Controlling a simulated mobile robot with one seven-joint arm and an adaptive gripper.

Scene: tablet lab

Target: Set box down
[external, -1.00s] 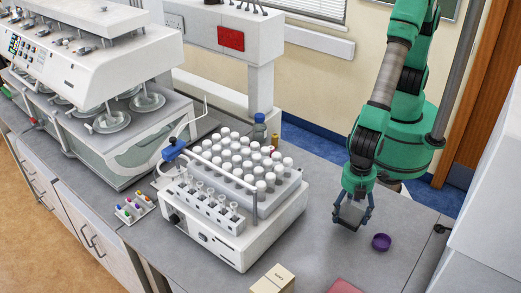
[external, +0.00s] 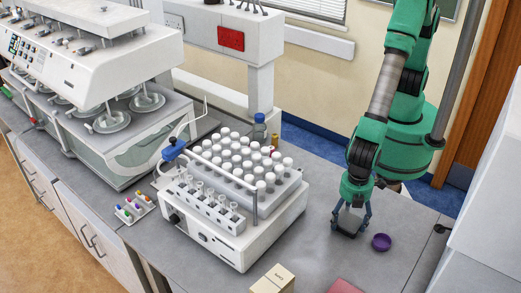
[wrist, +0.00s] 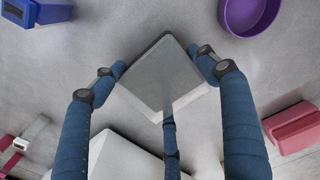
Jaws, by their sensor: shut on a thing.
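The box (wrist: 160,78) is a pale grey-white block with a dark edge along its far side. It also shows in the external view (external: 350,219), low over or on the grey bench top; I cannot tell if its underside touches the bench. My gripper (external: 350,226) points down and is shut on the box. In the wrist view my gripper (wrist: 160,68) has its blue fingers on the left and right sides of the box, with a third blue finger on the near side. The box's lower part is partly hidden by the fingers.
A purple round dish (external: 381,242) stands just right of my gripper. A white instrument with capped vials (external: 235,225) stands to the left. A cream carton (external: 273,280) and a red object (external: 344,287) lie at the front edge. Bare bench (external: 310,240) lies between.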

